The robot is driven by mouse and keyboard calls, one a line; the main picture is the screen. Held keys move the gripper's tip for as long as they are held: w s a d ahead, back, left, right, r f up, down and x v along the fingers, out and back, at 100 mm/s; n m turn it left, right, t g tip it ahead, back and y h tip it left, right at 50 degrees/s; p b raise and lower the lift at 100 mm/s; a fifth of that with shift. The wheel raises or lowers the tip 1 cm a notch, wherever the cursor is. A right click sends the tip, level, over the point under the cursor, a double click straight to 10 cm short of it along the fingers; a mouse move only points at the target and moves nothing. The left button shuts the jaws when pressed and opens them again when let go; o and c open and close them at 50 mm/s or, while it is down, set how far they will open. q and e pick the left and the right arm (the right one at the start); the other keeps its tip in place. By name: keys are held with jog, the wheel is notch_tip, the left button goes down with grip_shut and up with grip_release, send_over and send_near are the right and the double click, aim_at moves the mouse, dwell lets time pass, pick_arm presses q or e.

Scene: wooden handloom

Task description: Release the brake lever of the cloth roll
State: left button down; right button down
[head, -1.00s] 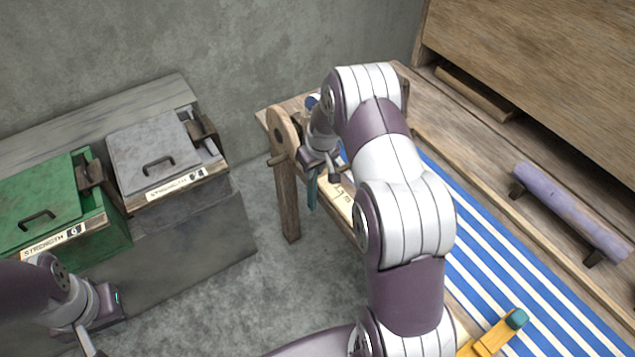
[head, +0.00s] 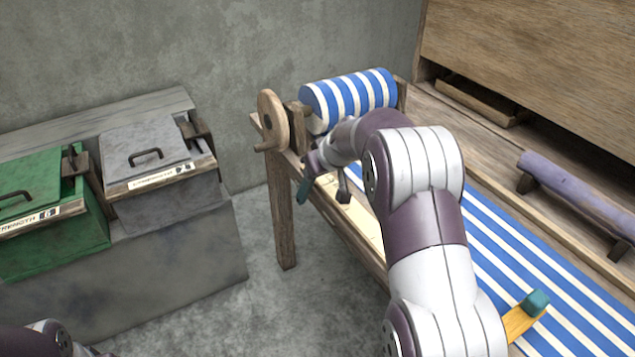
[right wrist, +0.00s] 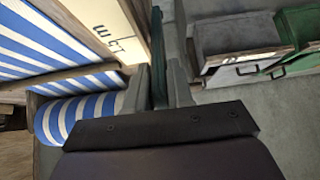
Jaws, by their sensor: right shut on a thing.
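The cloth roll (head: 348,100), wound with blue and white striped cloth, sits at the far end of the loom. A wooden disc (head: 272,120) stands at its left end. The brake lever (head: 303,190) shows as a short teal handle hanging at the loom's left side, tilted, just below the disc. My right gripper (right wrist: 158,88) is shut on the lever, whose teal strip (right wrist: 157,55) runs between the two fingers in the right wrist view. The lever's upper part is hidden in the head view. Only a bit of my left arm shows at the bottom left, its fingers out of frame.
A yellow lever with a teal end (head: 528,312) lies over the striped cloth (head: 545,270) at the lower right. A purple roller (head: 575,195) is to the right. A green bin (head: 50,225) and a grey bin (head: 160,165) stand left. The floor between is clear.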

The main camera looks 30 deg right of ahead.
dwell(0.3)
jog(key=c, duration=1.1)
grip_release()
jog(key=v, duration=1.2)
jog(key=shift+s+r+p, duration=0.25)
jog(key=shift+s+p, duration=0.05)
